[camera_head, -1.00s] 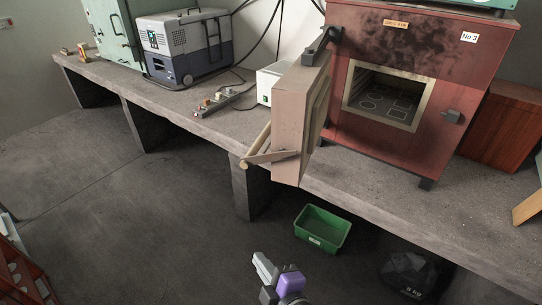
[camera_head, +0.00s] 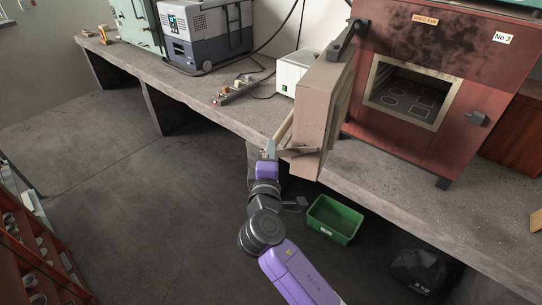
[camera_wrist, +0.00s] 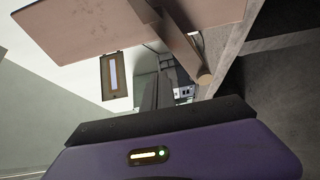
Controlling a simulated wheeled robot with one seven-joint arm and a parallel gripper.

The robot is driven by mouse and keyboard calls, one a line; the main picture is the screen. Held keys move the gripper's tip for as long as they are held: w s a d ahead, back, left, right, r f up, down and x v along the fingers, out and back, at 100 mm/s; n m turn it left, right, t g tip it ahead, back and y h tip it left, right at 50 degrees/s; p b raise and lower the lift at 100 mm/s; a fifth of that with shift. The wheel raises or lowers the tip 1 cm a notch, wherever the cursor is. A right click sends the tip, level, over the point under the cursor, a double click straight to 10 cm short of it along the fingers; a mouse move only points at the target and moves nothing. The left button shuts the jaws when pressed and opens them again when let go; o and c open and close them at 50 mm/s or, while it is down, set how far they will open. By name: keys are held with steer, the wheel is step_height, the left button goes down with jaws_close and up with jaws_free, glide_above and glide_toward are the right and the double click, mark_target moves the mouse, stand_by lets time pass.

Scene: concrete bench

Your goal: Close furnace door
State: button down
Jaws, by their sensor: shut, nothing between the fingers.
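The red furnace (camera_head: 425,80) stands on the bench with its square opening (camera_head: 408,92) uncovered. Its thick pinkish-tan door (camera_head: 316,115) is swung wide open to the left, over the bench's front edge. A wooden bar handle (camera_head: 285,127) on a bracket sticks out from the door's outer face. My gripper (camera_head: 269,150) is at the handle's near end, beside the door, with its fingers shut.
The concrete bench (camera_head: 390,185) runs across the view. A white box (camera_head: 292,72) and a switch strip (camera_head: 238,90) sit left of the door. A green bin (camera_head: 334,220) and a black bag (camera_head: 416,270) are on the floor below.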

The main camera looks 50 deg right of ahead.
steer(key=x, duration=0.4)
steer(key=shift+w+d+r+p, duration=0.1)
steer(key=shift+w+d+p, duration=0.1)
steer(key=shift+p, duration=0.2)
steer(key=s, duration=0.2)
steer(key=s+d+p, duration=0.1)
steer(key=s, duration=0.1)
steer(key=shift+s, duration=0.1)
